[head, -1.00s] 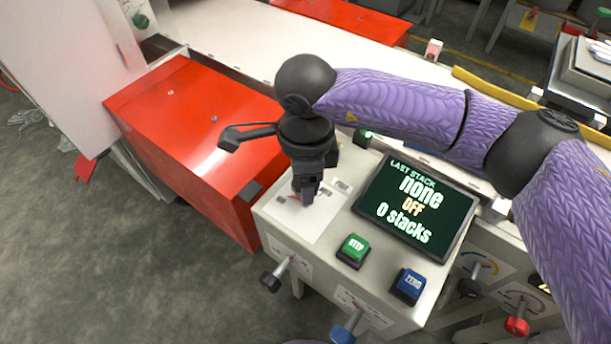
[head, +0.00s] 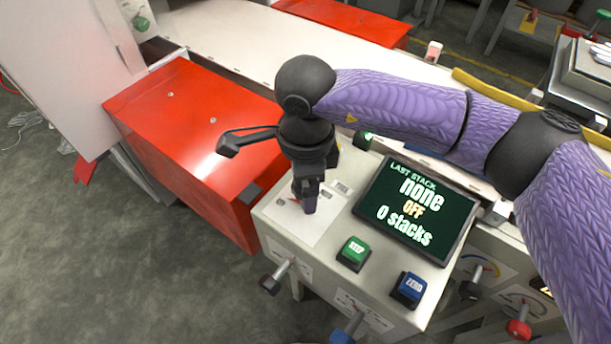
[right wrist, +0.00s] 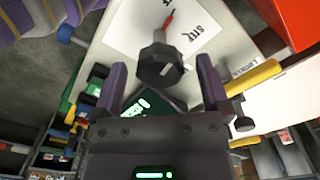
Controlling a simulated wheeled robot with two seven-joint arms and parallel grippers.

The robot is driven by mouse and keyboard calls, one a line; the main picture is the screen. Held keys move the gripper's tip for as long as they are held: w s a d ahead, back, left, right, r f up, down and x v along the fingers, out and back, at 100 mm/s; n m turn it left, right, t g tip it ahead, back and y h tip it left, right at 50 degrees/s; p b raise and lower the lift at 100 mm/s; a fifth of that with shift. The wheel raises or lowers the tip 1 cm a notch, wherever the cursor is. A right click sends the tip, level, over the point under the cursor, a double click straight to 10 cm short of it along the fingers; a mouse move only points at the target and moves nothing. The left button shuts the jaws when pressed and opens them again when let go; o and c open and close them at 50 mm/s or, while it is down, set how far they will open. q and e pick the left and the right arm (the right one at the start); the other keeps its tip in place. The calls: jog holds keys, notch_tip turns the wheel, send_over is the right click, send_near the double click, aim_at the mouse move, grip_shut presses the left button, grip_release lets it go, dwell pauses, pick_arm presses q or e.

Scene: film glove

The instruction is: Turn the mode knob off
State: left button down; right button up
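The mode knob (right wrist: 160,66) is a dark faceted knob on a white label sheet (right wrist: 205,35) with a red mark beside it, in the right wrist view. The sheet also shows on the console top in the head view (head: 302,228), where my gripper hides the knob. My right gripper (head: 310,206) points down over the sheet. Its purple fingers are apart, one on each side of the knob, with a visible gap on both sides. The display (head: 415,211) reads "LAST STACK none OFF 0 stacks". My left gripper is not in view.
A green STEP button (head: 353,252) and a blue ZERO button (head: 410,289) sit on the console near the display. A red box (head: 195,140) stands left of the console. Levers with dark, blue and red ends stick out from the console's front and nearby panels.

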jog(key=shift+r, duration=0.2)
notch_tip(320, 180, up, 9)
jog(key=p, duration=0.3)
jog(key=shift+r, duration=0.25)
